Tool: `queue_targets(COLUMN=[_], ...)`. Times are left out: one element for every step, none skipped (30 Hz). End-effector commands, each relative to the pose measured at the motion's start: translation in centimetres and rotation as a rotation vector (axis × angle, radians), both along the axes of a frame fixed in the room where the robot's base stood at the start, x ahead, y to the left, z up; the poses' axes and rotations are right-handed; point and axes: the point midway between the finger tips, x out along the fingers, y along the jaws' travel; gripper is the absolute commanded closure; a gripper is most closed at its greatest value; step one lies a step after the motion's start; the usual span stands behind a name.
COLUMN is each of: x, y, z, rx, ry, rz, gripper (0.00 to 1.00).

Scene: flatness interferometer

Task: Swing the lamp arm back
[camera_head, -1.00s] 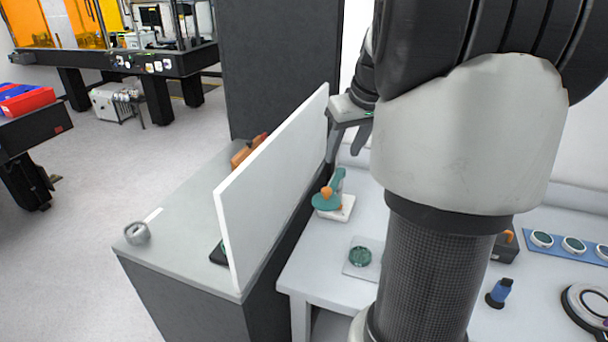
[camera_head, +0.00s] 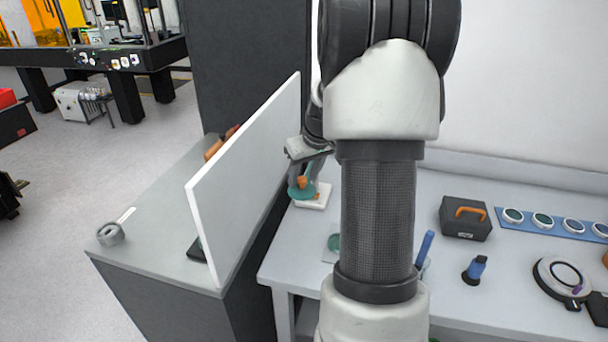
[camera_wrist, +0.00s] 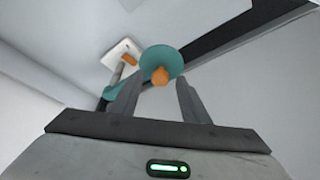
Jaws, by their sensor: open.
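The lamp has a white base (camera_head: 315,198) on the white bench, a teal arm and round teal head (camera_head: 296,193), and an orange knob (camera_head: 303,182). In the wrist view the teal disc (camera_wrist: 165,60) with its orange knob (camera_wrist: 160,76) lies just beyond and between my fingertips, and the white base (camera_wrist: 122,52) is behind it. My gripper (camera_wrist: 158,88) is open, with its fingers apart on either side of the knob. In the head view my gripper (camera_head: 308,160) is right above the lamp and hides part of its arm. I cannot tell whether the fingers touch the knob.
A white upright panel (camera_head: 245,175) stands close to the left of the lamp, on a grey cabinet (camera_head: 150,255).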

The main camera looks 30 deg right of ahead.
Motion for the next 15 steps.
queue_targets(x=[0.02,0.02,0.01,0.01,0.00,0.00,0.00,0.00,0.00,-0.01,-0.01,-0.01,-0.01,-0.01,-0.01], y=[0.01,0.01,0.01,0.01,0.01,0.01,0.01,0.01,0.01,0.01,0.01,0.01,0.01,0.01,0.01], z=[0.01,0.02,0.01,0.01,0.02,0.02,0.02,0.02,0.03,0.03,0.03,0.03,0.03,0.03,0.04], rx=[0.000,0.000,0.000,0.000,0.000,0.000,0.000,0.000,0.000,0.000,0.000,0.000,0.000,0.000,0.000], ry=[0.000,0.000,0.000,0.000,0.000,0.000,0.000,0.000,0.000,0.000,0.000,0.000,0.000,0.000,0.000], rz=[0.000,0.000,0.000,0.000,0.000,0.000,0.001,0.000,0.000,0.000,0.000,0.000,0.000,0.000,0.000], gripper=[0.58,0.58,0.58,0.58,0.62,0.68,0.73,0.78,0.85,0.90,0.95,1.00,1.00,1.00,1.00])
